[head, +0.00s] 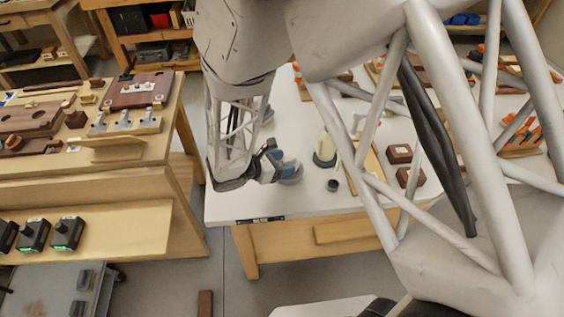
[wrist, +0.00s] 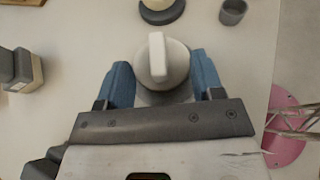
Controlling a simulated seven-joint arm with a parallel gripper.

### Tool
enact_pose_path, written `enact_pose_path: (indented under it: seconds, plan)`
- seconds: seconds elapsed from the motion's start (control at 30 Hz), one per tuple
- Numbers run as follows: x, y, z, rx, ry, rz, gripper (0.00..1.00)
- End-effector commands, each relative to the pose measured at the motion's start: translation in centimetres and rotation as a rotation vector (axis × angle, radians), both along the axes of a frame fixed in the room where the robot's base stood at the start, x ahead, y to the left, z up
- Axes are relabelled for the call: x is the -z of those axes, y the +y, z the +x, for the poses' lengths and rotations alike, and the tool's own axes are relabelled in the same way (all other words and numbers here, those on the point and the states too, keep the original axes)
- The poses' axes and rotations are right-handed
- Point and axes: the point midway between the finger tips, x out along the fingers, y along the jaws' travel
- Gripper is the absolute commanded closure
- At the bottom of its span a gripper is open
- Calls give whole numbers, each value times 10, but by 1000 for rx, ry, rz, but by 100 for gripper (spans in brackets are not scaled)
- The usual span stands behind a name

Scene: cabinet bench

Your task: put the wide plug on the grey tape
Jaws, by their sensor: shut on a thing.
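My gripper (wrist: 160,72) is shut on a round white plug with a raised ridge (wrist: 157,62), its blue fingers on either side. A grey rounded edge (wrist: 163,98) shows just below the plug in the wrist view; I cannot tell whether it is the grey tape or part of the plug, nor whether they touch. In the head view my gripper (head: 284,172) is low over the white table, and the plug is hidden. A dark grey round base with a pale piece on it (wrist: 162,14) lies beyond the plug; it also shows in the head view (head: 324,160).
A small dark grey cup (wrist: 232,12) stands beyond and right of my gripper. A dark-and-tan block (wrist: 22,70) is at the left, a pink disc (wrist: 287,130) at the right. Brown boxes (head: 399,153) stand farther along the white table (head: 225,208).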

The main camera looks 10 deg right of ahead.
Motion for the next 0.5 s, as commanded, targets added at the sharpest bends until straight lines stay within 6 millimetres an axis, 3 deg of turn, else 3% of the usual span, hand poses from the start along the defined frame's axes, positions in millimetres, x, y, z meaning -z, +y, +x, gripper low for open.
enact_pose_path:
  seconds: [0.03,0.2,0.5]
  plan:
    - [1,0,0,0,0,0,36]
    - [0,0,0,0,0,0,13]
    - [0,0,0,0,0,0,13]
